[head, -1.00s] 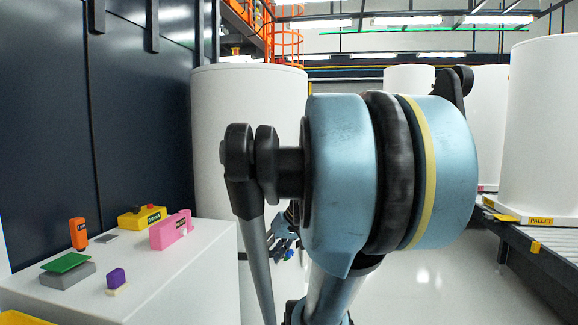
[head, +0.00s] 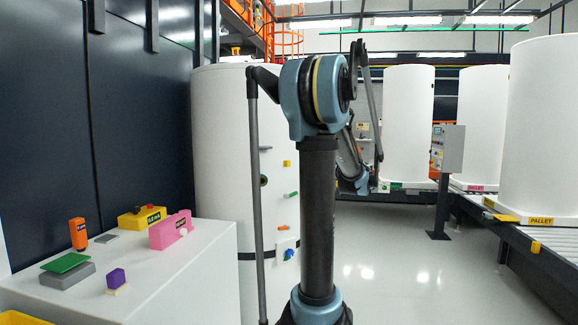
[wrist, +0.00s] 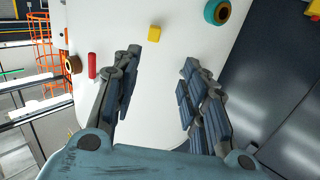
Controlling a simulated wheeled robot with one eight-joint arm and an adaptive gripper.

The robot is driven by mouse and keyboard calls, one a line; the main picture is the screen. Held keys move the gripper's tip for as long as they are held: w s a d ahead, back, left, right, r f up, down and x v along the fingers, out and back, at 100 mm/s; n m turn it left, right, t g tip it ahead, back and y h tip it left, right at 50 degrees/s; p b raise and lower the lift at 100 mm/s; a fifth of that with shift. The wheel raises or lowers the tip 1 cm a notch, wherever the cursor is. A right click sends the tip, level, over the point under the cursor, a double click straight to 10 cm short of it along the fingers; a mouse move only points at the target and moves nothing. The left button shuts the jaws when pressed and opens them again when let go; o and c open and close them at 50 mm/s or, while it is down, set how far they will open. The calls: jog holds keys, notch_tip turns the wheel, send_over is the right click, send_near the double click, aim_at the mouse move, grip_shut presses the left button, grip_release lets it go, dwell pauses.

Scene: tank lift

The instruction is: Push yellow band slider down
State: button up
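A small yellow block (head: 287,163) sits on the side of the white tank (head: 218,150), above a green handle (head: 291,195). In the wrist view a yellow block (wrist: 154,33) is on the white tank wall, above and beyond my fingertips. I cannot tell for sure which yellow part is the band slider. My gripper (wrist: 160,58) is open and empty, its two fingers wide apart in front of the tank wall and not visibly touching anything. In the head view my arm hides part of the tank, and the gripper's fingers are not clear.
A red handle (wrist: 92,66), a brown ring (wrist: 74,64) and a teal ring (wrist: 217,11) stick out from the tank near my fingers. A white cabinet (head: 200,270) with coloured devices stands left.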

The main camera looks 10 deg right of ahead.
aim_at(287, 164)
jog(key=d+x, duration=0.1)
jog(key=x, duration=1.6)
jog(key=shift+w+r, duration=0.35)
jog(key=shift+w, duration=0.05)
grip_shut()
